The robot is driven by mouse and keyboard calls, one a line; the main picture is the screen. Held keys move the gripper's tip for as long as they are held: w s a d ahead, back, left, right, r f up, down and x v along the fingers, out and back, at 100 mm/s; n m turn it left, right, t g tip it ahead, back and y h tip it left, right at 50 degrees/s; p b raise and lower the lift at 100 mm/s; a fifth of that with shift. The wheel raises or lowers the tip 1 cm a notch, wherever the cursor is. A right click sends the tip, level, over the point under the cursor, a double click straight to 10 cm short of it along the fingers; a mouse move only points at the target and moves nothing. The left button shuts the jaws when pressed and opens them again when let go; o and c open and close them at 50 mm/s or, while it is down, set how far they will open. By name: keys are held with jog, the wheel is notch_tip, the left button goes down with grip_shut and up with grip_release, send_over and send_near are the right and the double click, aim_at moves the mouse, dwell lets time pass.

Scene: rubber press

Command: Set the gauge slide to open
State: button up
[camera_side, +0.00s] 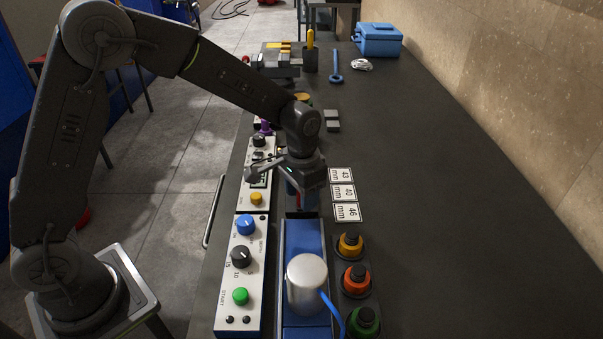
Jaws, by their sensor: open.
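My gripper (305,203) points down over the far end of the blue press bed (303,240), left of the size cards. It is open, and its fingertips are small and dark here. A wrist-mounted part reaches left over the upper white control panel (249,204). I cannot clearly make out the gauge slide; my wrist and gripper cover part of the panel and the far end of the bed. Whether the gripper touches anything cannot be told.
A silver cylinder (307,283) with a blue cable stands on the bed. The lower panel (238,275) has blue, black and green knobs. Cards (344,192) marked 43, 40 and 46 mm and coloured plugs (350,244) lie right. The bench's right side is clear.

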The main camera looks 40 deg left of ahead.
notch_tip(320, 180, up, 13)
jog(key=shift+r, duration=0.15)
dwell(0.4)
jog(key=s+a+r+n+t, duration=0.1)
jog(key=s+a+r, duration=0.15)
jog(key=s, duration=0.25)
jog(key=s+a+r+t, duration=0.1)
jog(key=s+r+t, duration=0.15)
jog(key=s, duration=0.35)
jog(key=s+a+f+n+t, duration=0.1)
jog(key=s+a+t, duration=0.1)
jog(key=s, duration=0.9)
jog(key=shift+a+f, duration=0.4)
jog(key=shift+a, duration=0.1)
